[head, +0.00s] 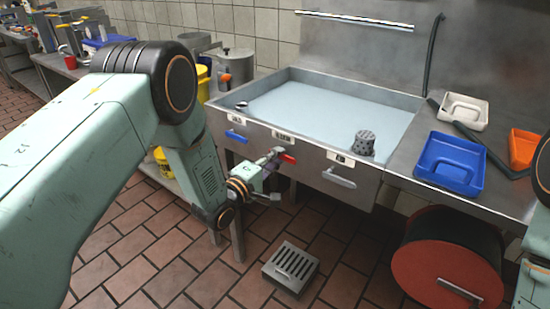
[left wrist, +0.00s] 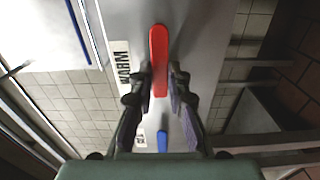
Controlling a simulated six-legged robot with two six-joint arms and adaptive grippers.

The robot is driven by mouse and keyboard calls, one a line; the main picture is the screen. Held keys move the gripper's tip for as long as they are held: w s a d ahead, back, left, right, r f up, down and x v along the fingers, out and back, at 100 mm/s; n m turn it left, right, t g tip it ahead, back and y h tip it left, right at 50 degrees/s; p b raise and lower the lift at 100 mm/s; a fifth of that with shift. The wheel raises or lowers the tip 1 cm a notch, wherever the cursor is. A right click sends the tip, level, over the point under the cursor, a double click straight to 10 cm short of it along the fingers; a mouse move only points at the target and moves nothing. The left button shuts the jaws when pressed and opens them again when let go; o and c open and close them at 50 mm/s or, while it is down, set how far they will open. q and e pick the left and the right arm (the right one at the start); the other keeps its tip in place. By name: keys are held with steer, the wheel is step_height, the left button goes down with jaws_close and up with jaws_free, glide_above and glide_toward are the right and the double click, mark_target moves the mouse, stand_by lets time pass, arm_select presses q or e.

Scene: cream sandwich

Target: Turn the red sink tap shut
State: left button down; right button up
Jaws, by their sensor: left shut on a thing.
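The red sink tap (head: 289,158) is a lever handle on the front panel of the steel sink (head: 290,144), between a blue lever (head: 236,136) and a grey lever (head: 338,179). In the left wrist view the red tap (left wrist: 159,55) stands upright in the picture, next to a label reading WARM (left wrist: 122,66). My left gripper (head: 274,155) is at the red tap, its fingers (left wrist: 160,82) on either side of the lever's lower end and shut on it. My right gripper is not in view.
The sink basin (head: 330,110) holds pale water. A perforated grey cylinder (head: 364,143) stands at its front right. A red reel (head: 448,262) sits below; a floor grate (head: 290,266) lies in front.

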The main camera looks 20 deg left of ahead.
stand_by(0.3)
arm_select(q)
steer(key=c, duration=1.3)
jaws_free()
steer(key=shift+s, duration=0.1)
steer(key=v, duration=1.2)
